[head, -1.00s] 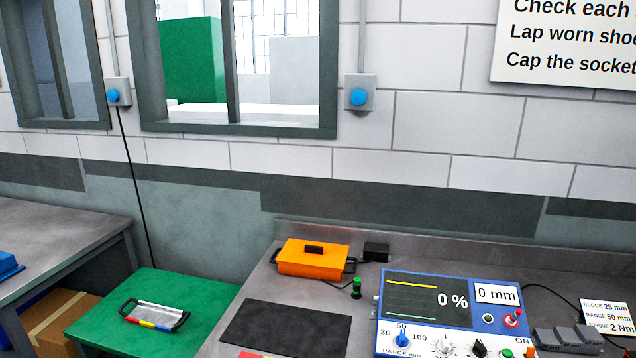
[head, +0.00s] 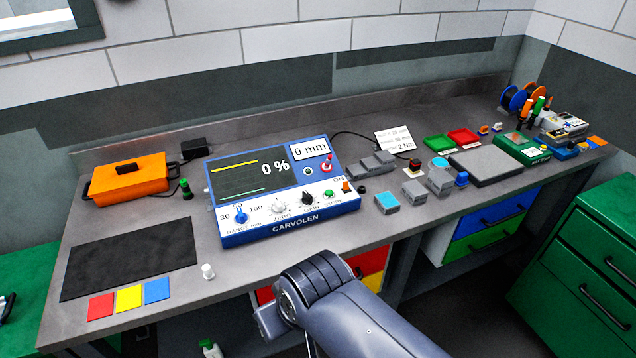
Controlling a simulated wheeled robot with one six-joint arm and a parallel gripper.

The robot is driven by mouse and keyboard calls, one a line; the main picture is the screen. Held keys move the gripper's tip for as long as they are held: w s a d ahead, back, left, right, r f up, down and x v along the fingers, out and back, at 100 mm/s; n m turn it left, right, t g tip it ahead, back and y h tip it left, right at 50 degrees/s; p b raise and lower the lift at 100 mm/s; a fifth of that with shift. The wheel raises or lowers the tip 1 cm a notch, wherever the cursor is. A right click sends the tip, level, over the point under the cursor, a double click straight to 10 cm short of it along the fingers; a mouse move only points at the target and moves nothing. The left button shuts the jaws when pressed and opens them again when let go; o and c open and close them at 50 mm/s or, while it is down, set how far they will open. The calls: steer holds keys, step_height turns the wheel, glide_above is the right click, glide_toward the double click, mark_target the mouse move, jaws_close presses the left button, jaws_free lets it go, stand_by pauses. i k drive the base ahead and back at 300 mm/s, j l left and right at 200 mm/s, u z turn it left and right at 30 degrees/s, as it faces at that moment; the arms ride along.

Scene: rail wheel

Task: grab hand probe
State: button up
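I cannot tell for sure which thing in the head view is the hand probe. Several small items that could include it lie on the grey bench (head: 240,290): a green-capped piece (head: 186,188) beside the orange box, a small white knob-like piece (head: 208,271) in front of the instrument, and grey blocks, one with a light blue top (head: 387,201). The blue-framed instrument (head: 290,190) reads 0 % and 0 mm. My arm enters at the bottom centre, in front of the bench. My gripper's fingers do not show.
An orange lidded box (head: 128,178) and a dark mat (head: 130,257) are at left, with red, yellow and blue tiles (head: 129,299) along the mat's front. A grey plate (head: 485,165), green and red trays and cable reels (head: 515,98) are at right. Green drawers (head: 585,265) stand front right.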

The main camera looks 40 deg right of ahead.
mark_target(415, 164)
steer(key=z, duration=1.7)
